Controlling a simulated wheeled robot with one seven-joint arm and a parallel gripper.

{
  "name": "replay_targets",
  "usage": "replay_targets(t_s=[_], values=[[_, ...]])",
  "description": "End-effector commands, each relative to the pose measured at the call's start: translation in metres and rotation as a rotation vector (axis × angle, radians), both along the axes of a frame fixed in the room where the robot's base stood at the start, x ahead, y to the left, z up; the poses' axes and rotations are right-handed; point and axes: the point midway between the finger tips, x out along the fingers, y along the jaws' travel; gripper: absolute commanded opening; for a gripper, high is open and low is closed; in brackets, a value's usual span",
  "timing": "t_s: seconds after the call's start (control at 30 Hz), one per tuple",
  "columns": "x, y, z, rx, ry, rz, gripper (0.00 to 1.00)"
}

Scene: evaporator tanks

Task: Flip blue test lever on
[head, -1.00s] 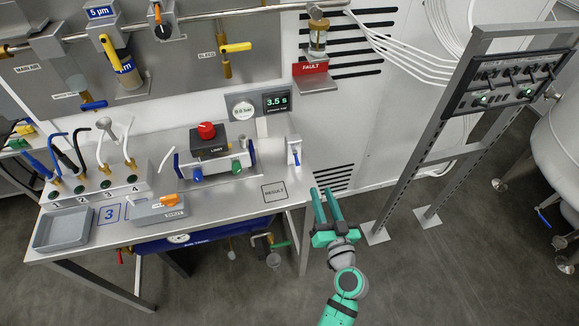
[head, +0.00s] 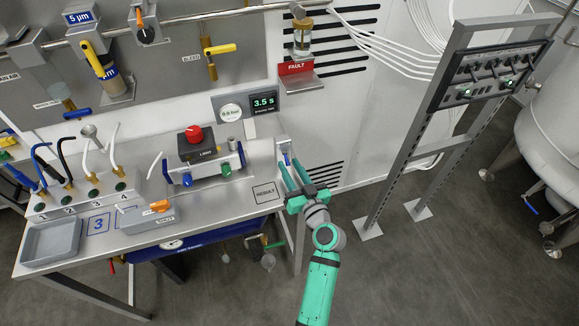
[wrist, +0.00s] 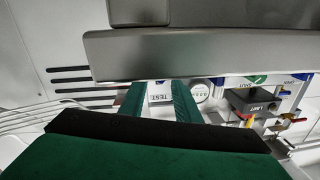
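The test lever's pale plate (head: 283,145) stands upright at the right end of the bench, with a small patch of blue lever (head: 287,157) showing just beyond my fingers. My gripper (head: 288,163) is open and empty, its two green fingers reaching toward the plate from the front right. In the wrist view the fingers (wrist: 158,88) are apart, and a TEST label (wrist: 161,97) shows between them. The lever itself is not clear in that view. I cannot tell whether the fingers touch it or which way it is set.
The steel bench (head: 222,205) runs left from the lever. A block with a red knob (head: 194,134) and a RESULT square (head: 265,192) are on it. A red FAULT sign (head: 297,69) hangs above. A metal rack (head: 400,150) stands right; floor between is clear.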

Motion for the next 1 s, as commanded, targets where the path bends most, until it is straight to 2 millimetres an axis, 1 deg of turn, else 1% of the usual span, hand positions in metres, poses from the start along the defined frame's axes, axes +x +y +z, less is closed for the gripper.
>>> replay_targets(t_s=[0.13, 0.37, 0.4, 0.47, 0.5, 0.53, 0.8, 1.0], values=[[0.0059, 0.0032, 0.0003, 0.0, 0.0, 0.001, 0.3], [0.0065, 0.0039, 0.0002, 0.0, 0.0, 0.001, 0.3], [0.0064, 0.0039, 0.0002, 0.0, 0.0, 0.001, 0.27], [0.0064, 0.0039, 0.0002, 0.0, 0.0, 0.001, 0.13], [0.0064, 0.0039, 0.0002, 0.0, 0.0, 0.001, 0.03], [0.0064, 0.0039, 0.0002, 0.0, 0.0, 0.001, 0.0], [0.0061, 0.004, 0.001, -0.002, 0.005, 0.002, 0.0], [0.0056, 0.0035, 0.0039, -0.018, 0.046, 0.002, 0.0]])
